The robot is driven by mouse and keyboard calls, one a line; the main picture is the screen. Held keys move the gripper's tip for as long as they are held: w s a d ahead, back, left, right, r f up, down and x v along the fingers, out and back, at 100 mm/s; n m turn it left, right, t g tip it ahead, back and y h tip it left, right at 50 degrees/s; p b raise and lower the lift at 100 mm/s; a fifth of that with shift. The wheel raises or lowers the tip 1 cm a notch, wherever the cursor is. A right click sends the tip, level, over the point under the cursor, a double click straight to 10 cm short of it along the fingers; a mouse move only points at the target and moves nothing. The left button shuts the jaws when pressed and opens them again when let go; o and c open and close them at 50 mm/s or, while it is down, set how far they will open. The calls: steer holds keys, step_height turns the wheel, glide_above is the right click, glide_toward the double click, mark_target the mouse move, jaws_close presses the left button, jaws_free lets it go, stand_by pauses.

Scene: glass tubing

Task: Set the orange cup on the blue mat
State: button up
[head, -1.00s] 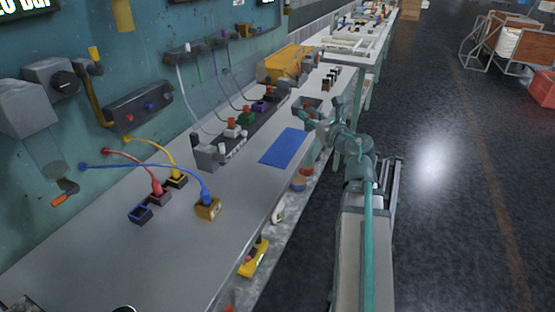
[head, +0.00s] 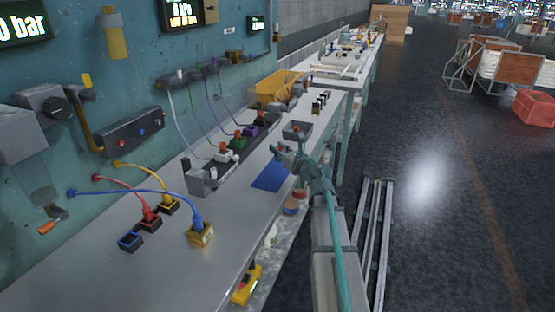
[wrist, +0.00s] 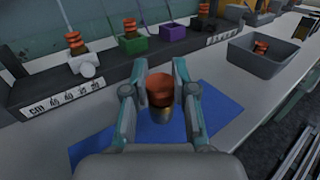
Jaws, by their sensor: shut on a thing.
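My gripper (wrist: 160,82) is shut on the orange cup (wrist: 159,92), which is upright between the two fingers in the wrist view. The cup's lower part is darker and yellowish. The blue mat (wrist: 210,112) lies flat on the bench below and around the cup in that view. In the head view my gripper (head: 280,152) is over the far part of the blue mat (head: 268,180), and my arm covers some of the mat. I cannot tell whether the cup's base touches the mat.
A grey bin (wrist: 270,66) with orange pieces in it stands right of the mat in the wrist view. A dark rack (wrist: 35,98) with a white fitting (wrist: 86,68), a green block (wrist: 132,44) and a purple block (wrist: 173,32) runs behind the mat.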

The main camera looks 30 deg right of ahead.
steer(key=shift+w+f, duration=0.45)
steer(key=shift+f, duration=1.65)
steer(key=shift+b, duration=0.3)
steer(key=shift+f, duration=0.15)
steer(key=o, duration=0.9)
steer(key=shift+r, duration=0.2)
steer(key=s, duration=0.4)
steer(key=s+d, duration=0.1)
steer(key=s, duration=0.3)
steer(key=s+d+b, duration=0.1)
steer(key=s, duration=0.2)
steer(key=shift+s, duration=0.4)
